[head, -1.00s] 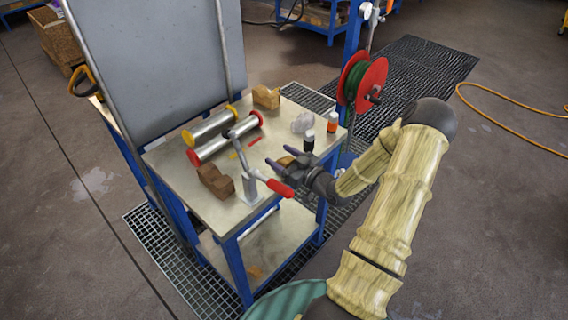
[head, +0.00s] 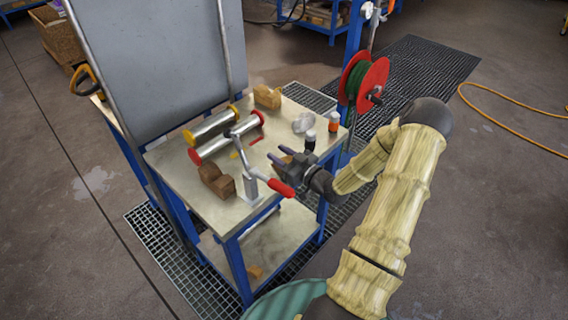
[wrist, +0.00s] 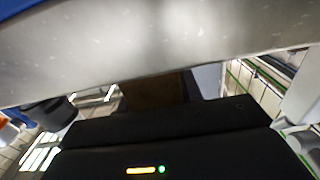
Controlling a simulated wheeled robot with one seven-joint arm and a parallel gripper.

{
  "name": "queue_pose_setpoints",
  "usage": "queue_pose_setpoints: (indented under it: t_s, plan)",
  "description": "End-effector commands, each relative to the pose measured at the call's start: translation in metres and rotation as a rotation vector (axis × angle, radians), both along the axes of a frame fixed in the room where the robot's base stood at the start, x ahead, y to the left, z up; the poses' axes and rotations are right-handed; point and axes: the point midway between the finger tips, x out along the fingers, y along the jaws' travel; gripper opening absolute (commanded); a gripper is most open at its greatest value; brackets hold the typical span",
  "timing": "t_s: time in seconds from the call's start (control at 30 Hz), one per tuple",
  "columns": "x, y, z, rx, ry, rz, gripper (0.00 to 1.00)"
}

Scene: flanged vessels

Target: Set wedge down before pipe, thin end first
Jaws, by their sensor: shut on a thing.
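My gripper (head: 277,154) is shut on a brown wedge, held over the right part of the bench top. The wedge shows only as a small dark brown patch by the fingers; in the wrist view a dark brown face of the wedge (wrist: 152,92) shows beyond the gripper body. I cannot tell which way its thin end points. Two metal pipes lie side by side to the left of my gripper: a red-capped pipe (head: 226,139) nearer and a yellow-capped pipe (head: 209,128) behind it. My gripper is apart from both.
A clamp post with a red handle (head: 281,187) stands close in front of my gripper. Brown blocks (head: 216,180) sit at the front left, a tan block (head: 267,96) at the back. Small bottles (head: 333,121) and a clear object (head: 303,122) stand right. A grey panel (head: 155,65) rises at left.

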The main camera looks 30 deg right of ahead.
Motion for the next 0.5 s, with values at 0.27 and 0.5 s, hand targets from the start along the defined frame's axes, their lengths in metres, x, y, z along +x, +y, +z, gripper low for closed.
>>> queue_pose_setpoints:
  t_s: [0.27, 0.5]
  plan:
    - [0.000, 0.001, 0.005, 0.000, 0.001, 0.002, 0.09]
    - [0.000, 0.002, 0.038, -0.005, -0.002, 0.004, 0.09]
